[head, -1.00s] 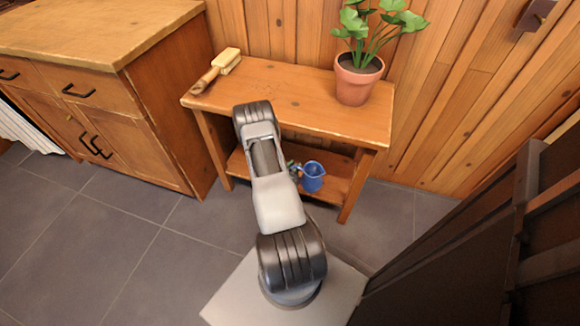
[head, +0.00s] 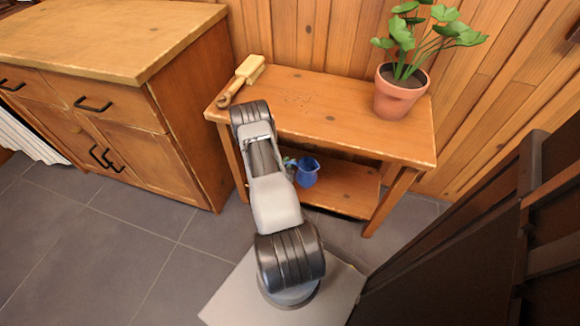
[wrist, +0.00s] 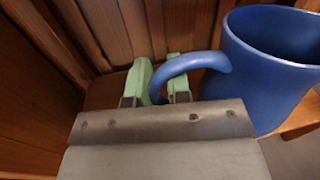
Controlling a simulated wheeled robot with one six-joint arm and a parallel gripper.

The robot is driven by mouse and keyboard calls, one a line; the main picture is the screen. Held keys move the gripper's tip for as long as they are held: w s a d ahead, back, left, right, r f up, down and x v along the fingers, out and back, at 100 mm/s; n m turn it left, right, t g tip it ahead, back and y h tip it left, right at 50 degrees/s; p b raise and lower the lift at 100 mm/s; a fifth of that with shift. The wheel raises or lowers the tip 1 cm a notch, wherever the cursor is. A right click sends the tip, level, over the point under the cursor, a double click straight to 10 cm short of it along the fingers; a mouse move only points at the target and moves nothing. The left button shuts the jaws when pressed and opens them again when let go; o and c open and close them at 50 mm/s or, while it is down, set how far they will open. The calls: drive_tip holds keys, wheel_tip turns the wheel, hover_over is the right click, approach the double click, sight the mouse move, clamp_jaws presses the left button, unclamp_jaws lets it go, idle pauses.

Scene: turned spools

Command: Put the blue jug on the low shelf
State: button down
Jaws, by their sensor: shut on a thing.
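The blue jug (head: 307,172) shows beside my arm in the head view, at the level of the low shelf (head: 345,192) of the wooden table. In the wrist view the jug (wrist: 270,75) is upright, with its handle toward my gripper. My gripper (wrist: 158,78) has green fingers, one on each side of the jug's handle, and is shut on it. In the head view my arm hides most of the gripper. I cannot tell whether the jug's base touches the shelf.
A wooden cabinet (head: 150,120) is at the left. A dark structure (head: 470,225) is at the right. The low shelf's right part is bare.

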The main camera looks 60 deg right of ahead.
drive_tip(key=w+d+f+b, duration=0.2)
drive_tip(key=w+f, duration=0.1)
drive_tip(key=f, duration=0.1)
drive_tip(key=w+d+f+b, duration=0.2)
drive_tip(key=w+f+b, duration=0.1)
drive_tip(key=w+f, duration=0.1)
drive_tip(key=w+d+f+b, duration=0.2)
drive_tip(key=w+f+b, duration=0.1)
drive_tip(key=f, duration=0.1)
drive_tip(key=shift+w+d+f, duration=0.15)
drive_tip(key=shift+w, duration=0.05)
drive_tip(key=c, duration=1.1)
unclamp_jaws()
